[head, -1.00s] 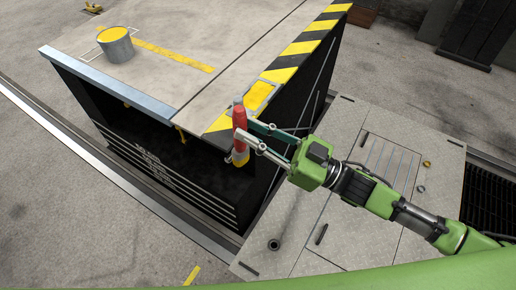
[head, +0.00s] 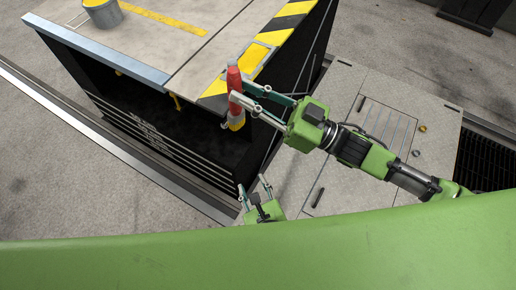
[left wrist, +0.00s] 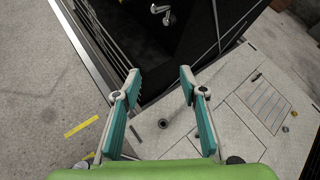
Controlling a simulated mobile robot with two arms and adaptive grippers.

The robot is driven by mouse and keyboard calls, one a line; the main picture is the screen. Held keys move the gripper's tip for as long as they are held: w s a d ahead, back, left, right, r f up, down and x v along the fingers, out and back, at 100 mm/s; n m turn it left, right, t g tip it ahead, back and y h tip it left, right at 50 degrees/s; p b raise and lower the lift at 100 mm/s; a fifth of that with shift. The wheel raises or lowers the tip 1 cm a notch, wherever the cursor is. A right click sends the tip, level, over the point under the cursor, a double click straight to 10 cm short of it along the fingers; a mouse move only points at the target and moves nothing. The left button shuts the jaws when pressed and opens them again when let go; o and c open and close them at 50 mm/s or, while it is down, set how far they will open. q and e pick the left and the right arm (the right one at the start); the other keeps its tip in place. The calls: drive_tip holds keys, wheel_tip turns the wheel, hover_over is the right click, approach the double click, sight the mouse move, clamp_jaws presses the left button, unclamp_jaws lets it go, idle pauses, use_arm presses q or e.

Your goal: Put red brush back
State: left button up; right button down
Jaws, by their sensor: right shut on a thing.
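The red brush (head: 234,76) stands roughly upright at the near corner of the workbench (head: 165,62), with a yellow part at its lower end. My right gripper (head: 241,90) is shut on its red body from the right. The brush overlaps the bench edge in the view, and I cannot tell whether it touches it. My left gripper (head: 252,184) is low, in front of the bench's dark side. Its fingers are apart and empty, as the left wrist view also shows (left wrist: 160,74).
A grey bucket with yellow inside (head: 102,12) stands on the far left of the bench top. A yellow plate (head: 249,56) lies by the striped edge. Floor panels (head: 345,120) lie right of the bench. The bench's dark side is close to my left gripper.

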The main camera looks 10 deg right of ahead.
use_arm(q)
wheel_tip(320, 180, up, 15)
drive_tip(key=d+m+t+y, duration=0.1)
drive_tip(key=d+m+t, duration=0.1)
drive_tip(key=t, duration=0.1)
drive_tip(key=t+y, duration=0.2)
approach(238, 113)
drive_tip(key=x, duration=1.1)
clamp_jaws()
use_arm(e)
drive_tip(key=c, duration=1.8)
unclamp_jaws()
